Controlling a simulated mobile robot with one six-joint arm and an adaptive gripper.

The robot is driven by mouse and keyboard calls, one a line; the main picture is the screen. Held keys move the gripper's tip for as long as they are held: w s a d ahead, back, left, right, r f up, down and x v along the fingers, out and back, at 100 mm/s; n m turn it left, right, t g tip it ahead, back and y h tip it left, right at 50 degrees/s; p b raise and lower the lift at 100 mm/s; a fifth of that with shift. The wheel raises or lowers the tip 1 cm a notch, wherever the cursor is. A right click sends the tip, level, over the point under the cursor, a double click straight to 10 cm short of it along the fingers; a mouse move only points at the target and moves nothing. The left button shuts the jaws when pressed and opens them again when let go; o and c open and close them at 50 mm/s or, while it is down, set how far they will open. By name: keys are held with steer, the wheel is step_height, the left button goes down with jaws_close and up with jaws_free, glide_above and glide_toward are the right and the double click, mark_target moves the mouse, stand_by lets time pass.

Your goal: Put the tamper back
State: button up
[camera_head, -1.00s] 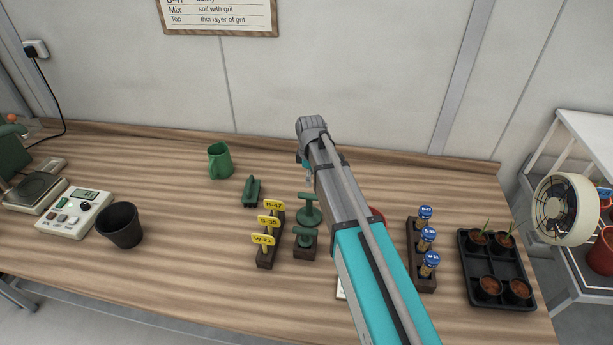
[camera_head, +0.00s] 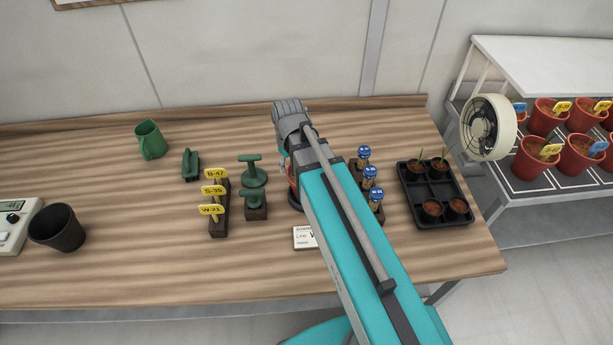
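A dark green tamper (camera_head: 254,177) with a round plate and a T-shaped handle stands upright on the bench, left of my arm. Just in front of it, a dark block (camera_head: 256,213) carries another green T-handled tool (camera_head: 253,197); its lower part is hidden in the block. My arm reaches across the bench, with its grey wrist near the back. The underside of the wrist shows only as a sliver, and my fingers are hidden behind the arm. I cannot tell whether they hold anything. The tamper stands apart from the visible wrist.
A red pot (camera_head: 291,197) is mostly behind my arm. Blue-capped vials (camera_head: 370,178) and a black tray (camera_head: 415,194) stand right.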

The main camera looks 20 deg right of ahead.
steer(key=s+d+m, duration=0.3)
steer(key=s+m, duration=0.1)
steer(key=s, duration=0.2)
steer(key=shift+m, duration=0.3)
stand_by(0.8)
